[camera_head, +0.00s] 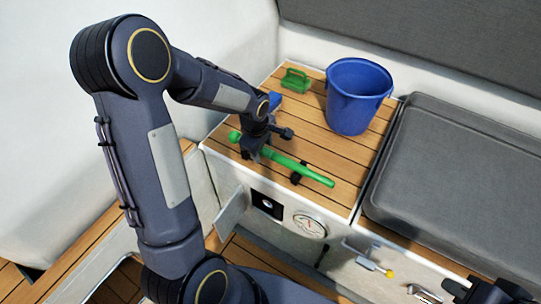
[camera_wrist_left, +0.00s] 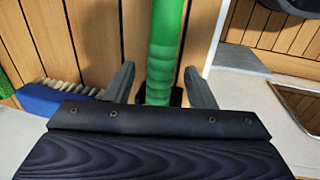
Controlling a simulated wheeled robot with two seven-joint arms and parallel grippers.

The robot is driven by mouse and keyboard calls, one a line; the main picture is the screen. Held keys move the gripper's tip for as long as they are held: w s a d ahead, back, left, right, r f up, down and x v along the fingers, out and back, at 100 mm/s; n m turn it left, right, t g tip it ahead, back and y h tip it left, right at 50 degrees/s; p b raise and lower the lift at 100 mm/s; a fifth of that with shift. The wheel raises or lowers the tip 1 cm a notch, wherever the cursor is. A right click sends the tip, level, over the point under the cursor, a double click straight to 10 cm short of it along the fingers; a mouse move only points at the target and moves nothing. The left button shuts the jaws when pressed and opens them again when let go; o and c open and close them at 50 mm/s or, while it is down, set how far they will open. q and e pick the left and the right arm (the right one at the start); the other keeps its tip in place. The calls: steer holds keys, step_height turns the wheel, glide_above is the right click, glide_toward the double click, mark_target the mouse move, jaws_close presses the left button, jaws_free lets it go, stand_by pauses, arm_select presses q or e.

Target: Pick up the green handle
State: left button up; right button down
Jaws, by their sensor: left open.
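The green handle (camera_head: 304,171) is a long bar lying on the slatted wooden bench top, near its front edge. My left gripper (camera_head: 258,143) is over its left part and partly hides it. In the left wrist view the handle (camera_wrist_left: 164,48) runs between the two open fingers of the gripper (camera_wrist_left: 160,70), with a finger on each side. I see gaps between the fingers and the handle. At the lower right of the head view is a dark part of my right gripper (camera_head: 488,291), cut by the frame edge; its jaws are unclear.
A blue brush (camera_wrist_left: 52,104) lies beside the gripper. A grey cushion (camera_head: 455,165) is to the right. An open panel door (camera_head: 232,216) and a gauge (camera_head: 309,226) are on the front.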

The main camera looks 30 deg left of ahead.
arm_select(q)
jaws_close()
stand_by(0.3)
steer(key=shift+r, duration=0.1)
